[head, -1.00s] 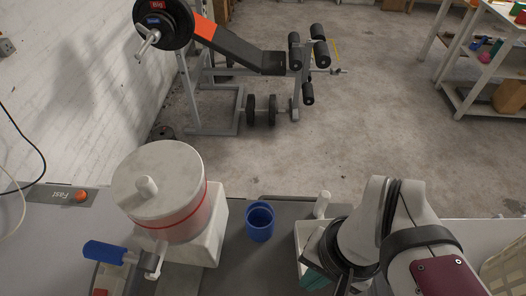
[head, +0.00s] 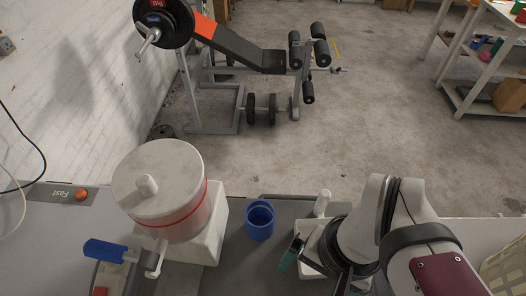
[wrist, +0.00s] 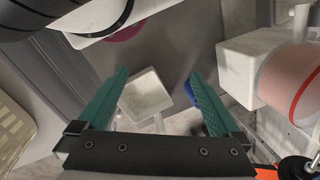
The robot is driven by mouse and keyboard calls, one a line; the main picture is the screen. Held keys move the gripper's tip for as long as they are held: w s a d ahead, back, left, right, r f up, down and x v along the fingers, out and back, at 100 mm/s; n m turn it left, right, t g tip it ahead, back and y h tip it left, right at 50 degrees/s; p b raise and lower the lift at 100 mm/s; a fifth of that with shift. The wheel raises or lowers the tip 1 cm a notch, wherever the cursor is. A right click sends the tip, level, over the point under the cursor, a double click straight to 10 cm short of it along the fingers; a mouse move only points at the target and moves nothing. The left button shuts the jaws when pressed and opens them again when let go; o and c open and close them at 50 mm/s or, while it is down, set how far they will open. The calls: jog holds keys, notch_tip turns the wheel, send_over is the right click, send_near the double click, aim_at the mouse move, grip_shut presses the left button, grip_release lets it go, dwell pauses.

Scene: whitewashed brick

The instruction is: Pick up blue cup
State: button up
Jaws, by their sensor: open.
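The blue cup (head: 260,220) stands upright and open-topped on the grey worktop, between the white machine and my arm. My gripper (head: 312,275) is to the right of the cup and nearer the camera, apart from it. In the wrist view my gripper (wrist: 158,76) is open, its two teal fingers spread with nothing held between them. There the cup (wrist: 188,92) shows as a blue sliver beside the right finger, which hides part of it.
A white machine with a round lidded drum (head: 160,190) and a blue-handled lever (head: 104,251) stands left of the cup. A woven basket (head: 505,272) is at far right.

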notch_tip(320, 180, down, 2)
jog(key=s+n+g+h, duration=0.1)
jog(key=n+g+h, duration=0.2)
jog(key=n, duration=0.1)
jog(key=n+t+h, duration=0.6)
jog(key=n+t, duration=1.3)
jog(key=n, duration=1.2)
send_near(256, 230)
notch_tip(256, 230, up, 3)
jog(key=s, duration=0.2)
jog(key=f+n, duration=0.1)
jog(key=f+n+t+y, duration=0.1)
jog(key=f+n+y, duration=0.1)
jog(key=shift+s+d+f, duration=0.2)
jog(key=shift+s+d, duration=0.05)
jog(key=x, duration=0.9)
jog(key=shift+w+d+r, duration=0.1)
jog(key=shift+w, duration=0.1)
jog(key=x, duration=0.6)
jog(key=shift+w+r, duration=0.15)
jog(key=shift+w, duration=0.05)
jog(key=c, duration=1.2)
